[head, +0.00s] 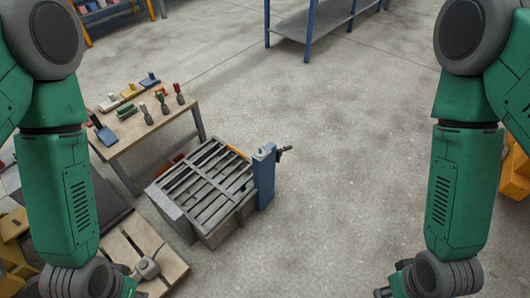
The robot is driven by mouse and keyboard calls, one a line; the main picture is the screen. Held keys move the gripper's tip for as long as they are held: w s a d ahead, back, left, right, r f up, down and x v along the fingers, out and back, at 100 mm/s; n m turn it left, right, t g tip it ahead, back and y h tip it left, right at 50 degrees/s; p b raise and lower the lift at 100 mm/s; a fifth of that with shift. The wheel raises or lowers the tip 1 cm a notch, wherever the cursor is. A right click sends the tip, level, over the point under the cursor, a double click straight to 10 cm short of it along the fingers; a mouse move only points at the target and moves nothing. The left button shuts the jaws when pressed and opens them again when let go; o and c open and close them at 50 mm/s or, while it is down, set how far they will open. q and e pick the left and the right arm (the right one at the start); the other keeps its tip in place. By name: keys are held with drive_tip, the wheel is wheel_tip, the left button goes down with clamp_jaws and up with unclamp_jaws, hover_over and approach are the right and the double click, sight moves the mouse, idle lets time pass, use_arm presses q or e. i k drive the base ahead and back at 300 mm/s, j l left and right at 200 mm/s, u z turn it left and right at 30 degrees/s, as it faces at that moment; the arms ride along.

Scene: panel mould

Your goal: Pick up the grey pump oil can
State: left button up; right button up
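I cannot make out for sure which thing is the grey pump oil can. Several small items with dark bodies stand on a wooden-topped table at the left; one has a pale top (147,114), one a green top (162,102) and one a red top (179,92). A small grey object (148,267) sits on a wooden board lower down. My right gripper (386,292) is cut off by the bottom edge, over bare floor. My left gripper (128,286) is also cut off at the bottom, beside the board. Their fingers are too hidden to read.
The wooden-topped table (128,144) also holds small coloured blocks and brushes. A grey slatted metal frame (208,188) with a blue post (264,178) stands in front of it. A blue-legged shelf (318,18) is at the back. The concrete floor (350,150) is clear in the middle.

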sight(147, 267)
drive_tip(key=u, duration=1.7)
drive_tip(key=i+j+u, duration=0.1)
drive_tip(key=u, duration=0.25)
drive_tip(key=i+u, duration=0.15)
drive_tip(key=u, duration=0.15)
drive_tip(key=i+u, duration=0.15)
drive_tip(key=u, duration=0.2)
